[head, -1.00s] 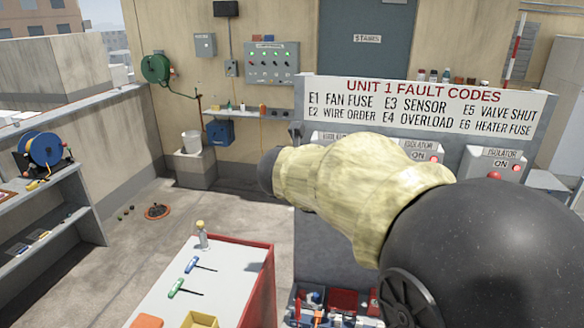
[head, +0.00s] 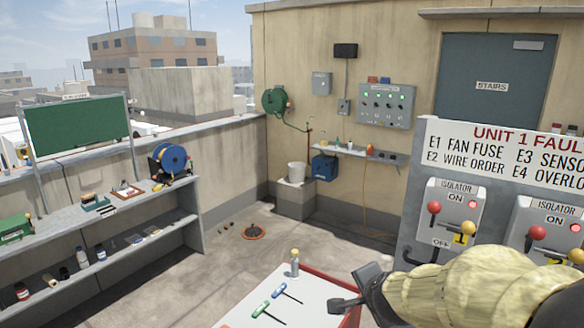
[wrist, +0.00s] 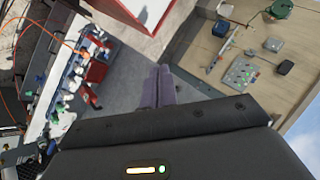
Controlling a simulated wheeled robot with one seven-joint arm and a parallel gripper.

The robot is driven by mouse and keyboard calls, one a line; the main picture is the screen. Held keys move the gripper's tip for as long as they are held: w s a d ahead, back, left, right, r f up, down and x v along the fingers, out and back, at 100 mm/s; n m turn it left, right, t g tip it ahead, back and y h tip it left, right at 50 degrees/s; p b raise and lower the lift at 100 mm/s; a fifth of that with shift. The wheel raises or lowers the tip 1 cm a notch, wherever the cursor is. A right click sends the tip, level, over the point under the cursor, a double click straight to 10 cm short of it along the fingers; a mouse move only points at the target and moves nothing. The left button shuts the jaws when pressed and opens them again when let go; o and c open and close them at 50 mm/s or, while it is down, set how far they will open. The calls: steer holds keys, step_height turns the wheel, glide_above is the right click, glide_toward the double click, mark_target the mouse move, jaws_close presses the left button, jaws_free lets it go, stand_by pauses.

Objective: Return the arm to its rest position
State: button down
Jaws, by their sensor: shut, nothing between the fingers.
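My gripper (head: 346,304) shows at the lower right of the head view, at the end of my arm in its pale yellow sleeve. In the wrist view its two fingers (wrist: 158,86) lie side by side, shut and empty. In the head view the gripper appears in front of the right edge of the red-sided workbench (head: 340,284). I cannot tell how far apart they are. The rest of my arm is cut off by the frame's lower right.
A fault-code panel (head: 492,146) with isolator boxes (head: 453,212) stands close on the right. A bottle (head: 295,263) and two T-handle tools (head: 262,308) sit on the workbench. Shelves (head: 110,219) line the left wall. Open floor (head: 190,282) lies between.

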steer(key=s+f+n+g+b, duration=0.1)
steer(key=s+f+n+g, duration=0.5)
steer(key=s+f+n, duration=0.6)
steer(key=shift+s+a+f+n+g, duration=0.2)
steer(key=shift+s+n+g, duration=0.3)
steer(key=shift+s, duration=0.55)
